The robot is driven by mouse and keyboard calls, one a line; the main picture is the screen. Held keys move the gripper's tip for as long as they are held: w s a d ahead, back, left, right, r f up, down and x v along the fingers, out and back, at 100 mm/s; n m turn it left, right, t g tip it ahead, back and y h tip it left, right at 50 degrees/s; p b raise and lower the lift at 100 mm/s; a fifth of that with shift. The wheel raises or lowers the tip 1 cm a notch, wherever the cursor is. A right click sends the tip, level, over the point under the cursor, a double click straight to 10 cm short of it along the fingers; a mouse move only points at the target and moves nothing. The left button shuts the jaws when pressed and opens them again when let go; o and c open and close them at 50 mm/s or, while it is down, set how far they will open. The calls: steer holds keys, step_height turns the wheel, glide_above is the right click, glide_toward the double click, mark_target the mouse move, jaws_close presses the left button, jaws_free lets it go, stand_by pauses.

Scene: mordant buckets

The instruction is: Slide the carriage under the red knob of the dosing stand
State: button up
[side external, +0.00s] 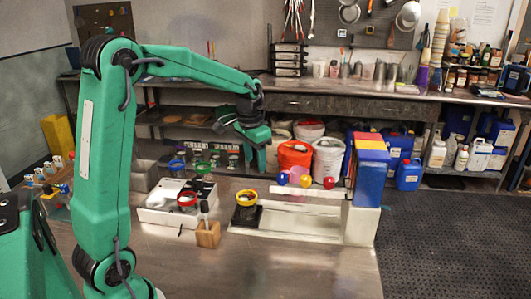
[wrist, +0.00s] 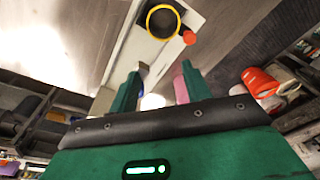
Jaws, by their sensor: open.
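The dosing stand has a blue, yellow and red column (side external: 370,175) and a pale beam with a blue knob (side external: 282,178), a yellow-orange knob (side external: 305,181) and a red knob (side external: 329,183). The carriage (side external: 246,215), a dark block bearing a yellow-rimmed cup (side external: 246,197), sits at the left end of the pale track (side external: 300,222), left of all three knobs. The yellow rim shows at the top of the wrist view (wrist: 148,24), with a small red-orange round part beside it. My gripper (side external: 262,160) is open and empty, above and slightly right of the carriage, apart from it.
A white tray (side external: 155,214) with a red-rimmed cup (side external: 187,200) stands left of the carriage. A wooden block (side external: 207,236) holding a dark-handled tool stands in front. Blue- and green-rimmed cups and white and orange buckets (side external: 294,158) are behind. The front table is clear.

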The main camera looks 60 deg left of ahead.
steer(key=shift+g, duration=0.7)
steer(key=w+a+f, duration=0.1)
steer(key=a+f, duration=0.1)
steer(key=w+a+f, duration=0.1)
steer(key=a+f, duration=0.2)
steer(key=w+a+f, duration=0.1)
steer(key=a+f, duration=0.1)
steer(key=shift+w+a+f, duration=0.3)
steer(key=shift+f, duration=0.1)
steer(key=shift+f, duration=0.15)
steer(key=shift+f, duration=3.75)
jaws_close()
